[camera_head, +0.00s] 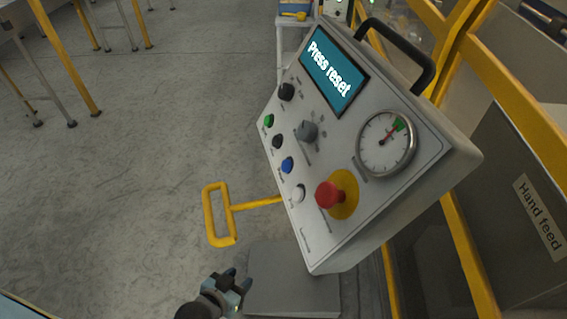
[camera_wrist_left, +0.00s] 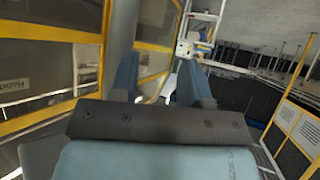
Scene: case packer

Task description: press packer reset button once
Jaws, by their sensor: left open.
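The grey packer control panel (camera_head: 350,225) stands tilted right of centre in the head view, with a screen (camera_head: 334,72) reading "Press reset". Its left column holds a green button (camera_head: 269,120), a black button (camera_head: 277,142), a blue button (camera_head: 287,165) and a white button (camera_head: 299,193). Their labels are too small to read, so I cannot tell which is reset. My left gripper (camera_head: 239,284) is low in the head view, below and left of the panel, touching no button. In the left wrist view its fingers (camera_wrist_left: 160,80) are apart and empty. My right gripper is not in view.
A red emergency-stop knob (camera_head: 328,194) on yellow, a grey rotary knob (camera_head: 306,131) and a gauge (camera_head: 387,143) share the panel. A yellow handle (camera_head: 218,214) sticks out left below it. Yellow guard framing (camera_head: 468,255) stands at right.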

